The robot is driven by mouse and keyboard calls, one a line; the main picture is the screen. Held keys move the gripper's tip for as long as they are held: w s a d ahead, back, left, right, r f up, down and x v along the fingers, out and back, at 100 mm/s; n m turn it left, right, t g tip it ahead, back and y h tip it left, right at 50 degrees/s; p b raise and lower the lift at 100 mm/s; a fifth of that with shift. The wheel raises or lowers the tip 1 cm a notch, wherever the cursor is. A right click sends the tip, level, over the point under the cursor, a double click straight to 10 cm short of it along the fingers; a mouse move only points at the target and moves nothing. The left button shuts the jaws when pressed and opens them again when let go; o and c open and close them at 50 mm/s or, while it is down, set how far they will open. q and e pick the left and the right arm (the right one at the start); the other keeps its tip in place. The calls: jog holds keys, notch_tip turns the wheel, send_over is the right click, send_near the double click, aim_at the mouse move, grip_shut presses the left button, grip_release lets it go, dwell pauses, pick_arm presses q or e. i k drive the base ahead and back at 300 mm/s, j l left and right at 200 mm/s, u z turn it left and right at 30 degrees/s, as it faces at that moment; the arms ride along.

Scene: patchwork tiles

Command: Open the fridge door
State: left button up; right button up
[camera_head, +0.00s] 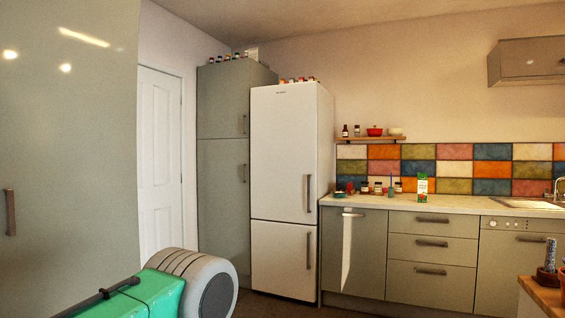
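The white fridge (284,160) stands at the back, between a tall grey-green cabinet and the counter. Its upper door has a vertical handle (308,193) near the right edge, and its lower door has a similar handle (308,251) below. Both fridge doors look closed. The fridge is some distance away across the room. No gripper of mine shows in the head view. A green and grey rounded body at the lower left appears to be part of me, and it hides some floor in front of the tall cabinet.
A tall cabinet (222,170) stands left of the fridge, beside a white panelled door (160,165). A large grey-green panel (65,130) is close on the left. A counter (450,204) with drawers runs right of the fridge. A wooden surface (543,296) is at the lower right.

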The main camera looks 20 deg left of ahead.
aim_at(284, 118)
jog(key=i+j+u, duration=0.2)
jog(key=i, duration=0.2)
jog(key=i+u, duration=0.2)
jog(key=i, duration=0.2)
jog(key=i+u, duration=0.1)
jog(key=i, duration=2.05)
